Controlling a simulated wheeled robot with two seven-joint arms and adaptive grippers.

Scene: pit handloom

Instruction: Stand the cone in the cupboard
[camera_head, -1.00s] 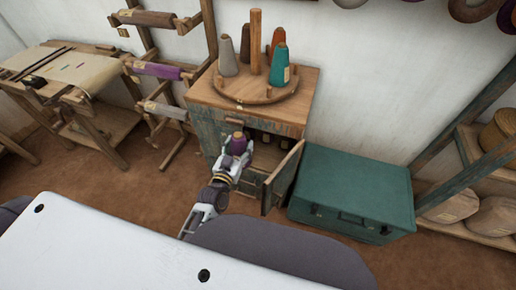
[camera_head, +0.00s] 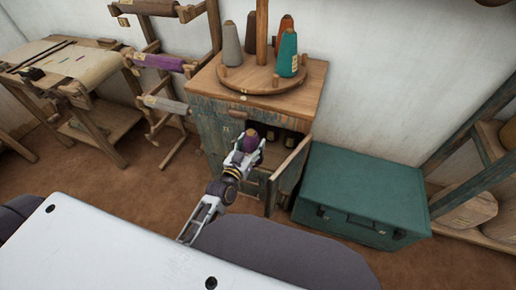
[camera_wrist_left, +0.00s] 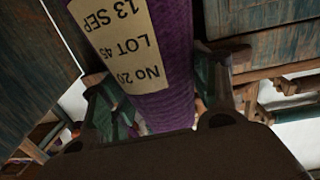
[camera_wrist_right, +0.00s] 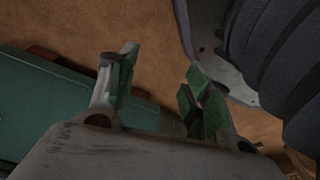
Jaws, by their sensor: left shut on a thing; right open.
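The purple cone (camera_head: 249,142) is upright in my left gripper (camera_head: 244,155), in front of the cupboard opening. In the left wrist view the cone (camera_wrist_left: 174,60) fills the middle, with a cream label reading "LOT 45", and the left fingers (camera_wrist_left: 160,115) are shut on it. The wooden cupboard (camera_head: 212,112) has its door (camera_head: 288,178) swung open to the right. Dark items (camera_head: 287,137) stand inside; the rest of the interior is partly hidden by my gripper. My right gripper (camera_wrist_right: 152,90) is open and empty in the right wrist view, near the green trunk.
A round wooden stand (camera_head: 248,87) on the cupboard top carries several cones, grey, brown, orange and teal. The green trunk (camera_head: 360,190) is right of the open door. A roller rack (camera_head: 160,62) stands left of the cupboard. Bare floor (camera_head: 130,190) lies at front left.

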